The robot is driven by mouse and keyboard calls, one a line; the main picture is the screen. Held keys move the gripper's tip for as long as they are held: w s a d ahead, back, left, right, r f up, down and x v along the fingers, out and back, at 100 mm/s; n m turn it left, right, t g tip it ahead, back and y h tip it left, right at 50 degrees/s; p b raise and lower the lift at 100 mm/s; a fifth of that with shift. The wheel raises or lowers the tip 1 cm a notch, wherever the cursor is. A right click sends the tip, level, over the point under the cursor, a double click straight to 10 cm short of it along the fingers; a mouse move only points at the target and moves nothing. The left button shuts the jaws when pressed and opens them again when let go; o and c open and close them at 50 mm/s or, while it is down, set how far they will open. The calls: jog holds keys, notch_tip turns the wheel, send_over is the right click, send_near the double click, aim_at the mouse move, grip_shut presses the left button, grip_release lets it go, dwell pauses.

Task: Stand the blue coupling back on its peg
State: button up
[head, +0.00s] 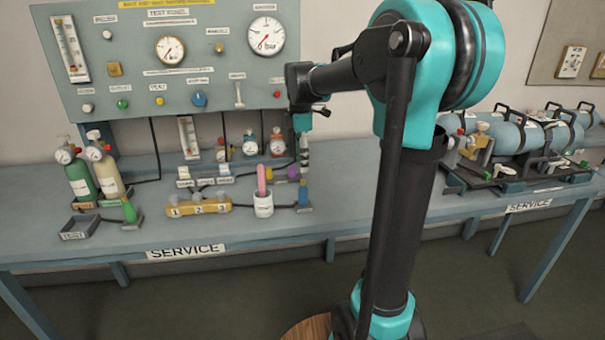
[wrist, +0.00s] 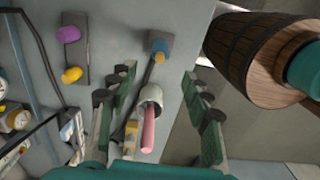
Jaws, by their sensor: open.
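The blue coupling (head: 303,191) is at the right end of the cluster of gear on the service bench, at a small grey base (head: 304,209). In the head view it looks roughly upright; I cannot tell whether it is seated on a peg. In the wrist view the blue coupling (wrist: 160,46) shows at the grey plate, with a dark hose running from it. My gripper (head: 304,170) points down just above the coupling. In the wrist view my gripper (wrist: 157,72) has its fingers wide apart with nothing between their pads. The coupling lies just beyond the fingertips.
A white cup (head: 263,207) holding a pink rod (head: 262,180) stands close left of the coupling. Purple (wrist: 68,34) and yellow (wrist: 72,75) couplings sit on a nearby plate. The numbered yellow block (head: 200,207) is farther left. Bare bench (head: 370,190) lies to the right.

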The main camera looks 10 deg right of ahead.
jog(key=shift+r, duration=0.95)
jog(key=shift+f, duration=0.1)
jog(key=s+d+f+m+t, duration=0.2)
jog(key=s+f+m, duration=0.7)
jog(key=s+f, duration=0.2)
jog(key=s+d+f+m+t, duration=0.2)
jog(key=s+f+m, duration=0.7)
jog(key=s+f, duration=0.2)
jog(key=shift+d+f, duration=0.15)
jog(key=shift+d, duration=0.05)
